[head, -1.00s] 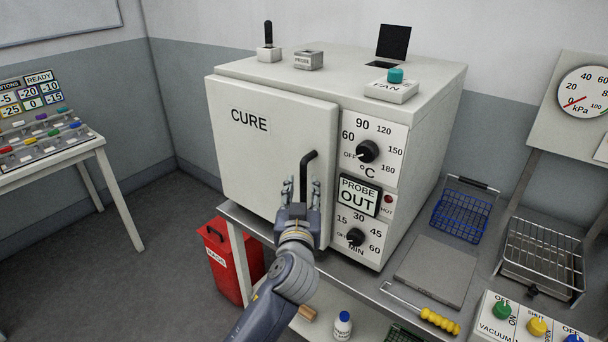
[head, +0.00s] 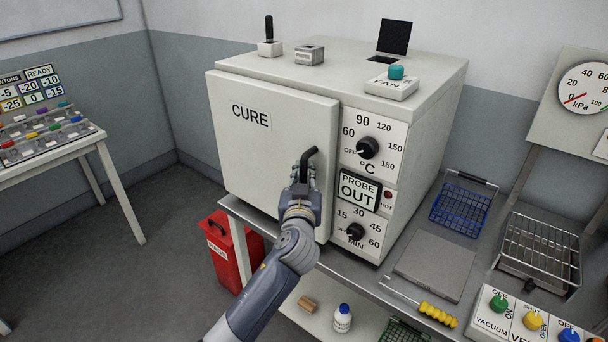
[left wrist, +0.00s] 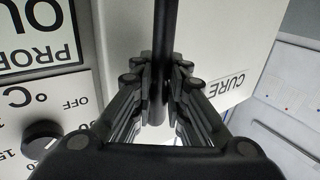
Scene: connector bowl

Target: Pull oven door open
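The white oven (head: 412,190) stands on the bench in the head view. The black bar handle (head: 309,157) stands upright near the door's right edge and shows in the left wrist view (left wrist: 161,40). My left gripper (head: 303,175) is at the handle. In the left wrist view its finger pads (left wrist: 161,80) lie on both sides of the bar and appear to touch it. In the head view the gripper hides the handle's lower part. My right gripper is not in view.
Right of the door are knobs and a PROBE OUT sign (head: 359,190). A blue basket (head: 461,208), a grey plate (head: 434,265) and a yellow-handled tool (head: 437,315) lie on the bench. A red bin (head: 222,250) stands below left. The floor (head: 150,290) at left is clear.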

